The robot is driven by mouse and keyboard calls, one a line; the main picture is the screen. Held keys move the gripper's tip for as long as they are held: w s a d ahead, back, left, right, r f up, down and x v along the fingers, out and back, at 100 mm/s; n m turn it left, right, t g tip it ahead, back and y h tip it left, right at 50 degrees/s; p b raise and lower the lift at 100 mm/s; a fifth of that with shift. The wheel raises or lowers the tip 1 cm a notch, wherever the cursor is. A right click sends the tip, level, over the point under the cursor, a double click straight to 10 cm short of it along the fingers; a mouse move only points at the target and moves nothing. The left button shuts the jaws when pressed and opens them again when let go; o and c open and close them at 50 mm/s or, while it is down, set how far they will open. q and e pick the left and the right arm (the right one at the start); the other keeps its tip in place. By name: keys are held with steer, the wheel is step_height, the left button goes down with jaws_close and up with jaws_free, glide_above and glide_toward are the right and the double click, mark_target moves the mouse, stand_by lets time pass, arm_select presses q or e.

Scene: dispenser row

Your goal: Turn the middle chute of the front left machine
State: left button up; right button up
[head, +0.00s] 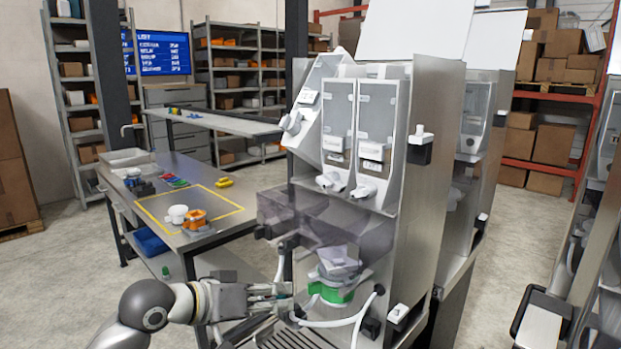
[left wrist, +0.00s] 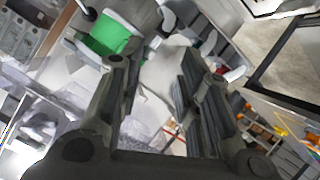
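The nearest dispensing machine (head: 430,150) is a tall steel cabinet with several clear-fronted hoppers, one of them tilted at its left. White chutes stick out below the hoppers; the middle chute (head: 330,181) sits between the left chute (head: 291,122) and the right chute (head: 363,192). My left gripper (head: 288,296) is low at the machine's front, well below the chutes and beside a green and white part (head: 328,291). In the left wrist view my left gripper (left wrist: 155,65) has its fingers apart with nothing between them; the green part (left wrist: 115,40) lies beyond. My right gripper does not show.
A smoky transparent bin (head: 300,215) juts from the machine between the chutes and my gripper. A steel table (head: 165,175) on the left bears a white cup (head: 177,214) and an orange item (head: 195,218). Open floor lies on the left.

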arm_select(q)
step_height(320, 180, up, 9)
steer(key=w+n+h+p, duration=0.1)
steer(key=w+n+h, duration=0.1)
steer(key=w, duration=0.1)
steer(key=n+g+h+p, duration=0.2)
steer(key=n+h, duration=0.1)
glide_toward(318, 182)
steer(key=p+x, duration=0.3)
steer(key=x, duration=0.5)
steer(key=shift+w+d+r+p, duration=0.1)
steer(key=shift+w+d+p, duration=0.05)
steer(key=shift+d+p, duration=0.25)
steer(key=shift+w+d+f, duration=0.2)
steer(key=shift+d, duration=0.2)
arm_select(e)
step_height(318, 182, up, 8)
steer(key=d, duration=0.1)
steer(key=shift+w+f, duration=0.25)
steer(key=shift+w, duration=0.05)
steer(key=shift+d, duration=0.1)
